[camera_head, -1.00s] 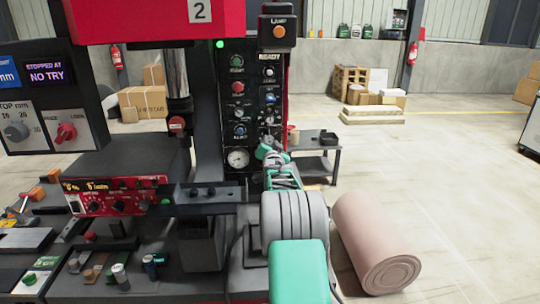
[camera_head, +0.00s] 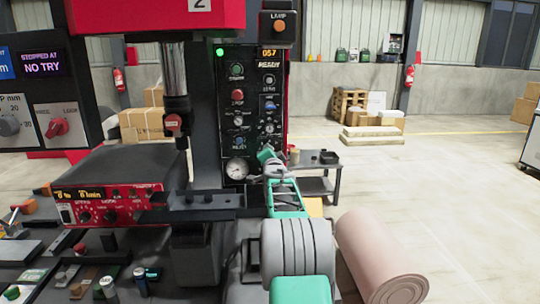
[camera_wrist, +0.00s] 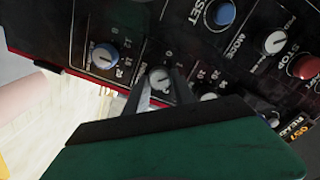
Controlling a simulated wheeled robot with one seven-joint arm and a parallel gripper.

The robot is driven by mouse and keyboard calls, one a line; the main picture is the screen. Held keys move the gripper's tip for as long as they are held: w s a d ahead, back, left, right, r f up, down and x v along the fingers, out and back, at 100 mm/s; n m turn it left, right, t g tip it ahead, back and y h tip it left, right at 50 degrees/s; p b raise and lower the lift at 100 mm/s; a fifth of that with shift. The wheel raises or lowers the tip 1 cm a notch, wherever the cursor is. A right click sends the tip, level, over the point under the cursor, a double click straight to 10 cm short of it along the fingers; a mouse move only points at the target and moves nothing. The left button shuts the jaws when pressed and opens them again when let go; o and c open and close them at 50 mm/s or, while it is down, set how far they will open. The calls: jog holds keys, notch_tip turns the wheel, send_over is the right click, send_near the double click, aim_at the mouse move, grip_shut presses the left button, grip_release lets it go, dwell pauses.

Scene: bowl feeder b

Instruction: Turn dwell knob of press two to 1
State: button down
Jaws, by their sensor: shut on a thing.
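Press two, marked 2 (camera_head: 201,4), has a dark control panel (camera_head: 237,110) with several knobs and buttons in the head view. In the wrist view, a small grey knob (camera_wrist: 160,79) sits between the two dark fingertips of my gripper (camera_wrist: 162,88), with scale numbers printed around it. My gripper is shut on this knob. Its label is not readable, and I cannot tell exactly where its pointer stands. In the head view my gripper (camera_head: 266,154) is at the panel's lower right, and my arm hides part of that area.
A blue knob (camera_wrist: 104,55) with its own scale is close beside the gripped knob. A blue button (camera_wrist: 220,14), another grey knob (camera_wrist: 274,42) and a red button (camera_wrist: 307,66) are on the panel too. A pressure gauge (camera_head: 237,168) sits low on the panel. A pink roll (camera_head: 378,258) lies at right.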

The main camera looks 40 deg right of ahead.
jog(key=c, duration=1.1)
grip_release()
jog(key=shift+o, duration=0.2)
jog(key=b+v, duration=0.1)
jog(key=v, duration=0.6)
jog(key=shift+s+a+b, duration=0.25)
jog(key=shift+b, duration=0.15)
